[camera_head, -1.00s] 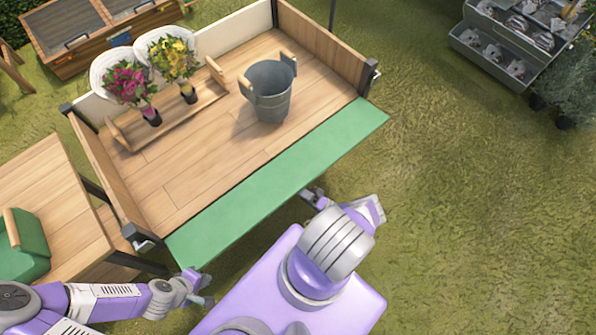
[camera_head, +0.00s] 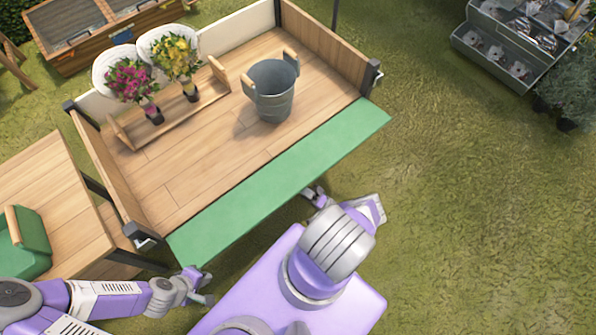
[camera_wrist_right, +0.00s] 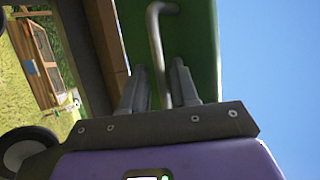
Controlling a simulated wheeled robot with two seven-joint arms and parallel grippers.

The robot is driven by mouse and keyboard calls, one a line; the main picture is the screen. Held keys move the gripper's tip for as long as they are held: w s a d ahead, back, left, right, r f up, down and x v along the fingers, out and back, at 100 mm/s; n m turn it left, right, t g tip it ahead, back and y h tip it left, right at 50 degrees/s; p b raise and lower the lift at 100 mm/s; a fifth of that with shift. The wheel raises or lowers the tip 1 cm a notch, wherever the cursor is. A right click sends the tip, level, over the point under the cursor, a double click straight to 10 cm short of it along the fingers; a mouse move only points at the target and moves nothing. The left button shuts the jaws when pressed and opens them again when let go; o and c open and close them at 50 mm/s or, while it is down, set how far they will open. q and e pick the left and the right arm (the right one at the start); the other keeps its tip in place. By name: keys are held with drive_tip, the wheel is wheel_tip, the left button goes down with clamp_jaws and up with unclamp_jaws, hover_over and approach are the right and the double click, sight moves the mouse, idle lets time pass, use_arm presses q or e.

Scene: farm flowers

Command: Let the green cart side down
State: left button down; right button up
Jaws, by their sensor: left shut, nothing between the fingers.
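The green cart side (camera_head: 285,185) is a long flat panel along the near edge of the wooden cart (camera_head: 190,185). It sticks outward from the cart, leaning away from the floor; its exact angle is unclear. My right gripper (camera_head: 314,196) is at its outer edge, partly hidden by my arm. In the right wrist view the green side (camera_wrist_right: 205,40) carries a grey bar handle (camera_wrist_right: 157,35). My right gripper's two fingers (camera_wrist_right: 158,85) stand apart on either side of this bar. My left gripper (camera_head: 203,285) is shut and empty, just below the panel's left corner.
On the cart floor stand a metal bucket (camera_head: 273,90) and a wooden carrier (camera_head: 207,100) with two bouquets. A wooden table (camera_head: 45,190) with a green box (camera_head: 30,245) is at the left. Open grass (camera_head: 480,220) lies to the right.

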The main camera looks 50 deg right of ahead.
sight(298, 180)
wheel_tip(298, 180, up, 10)
drive_tip(key=p, duration=0.6)
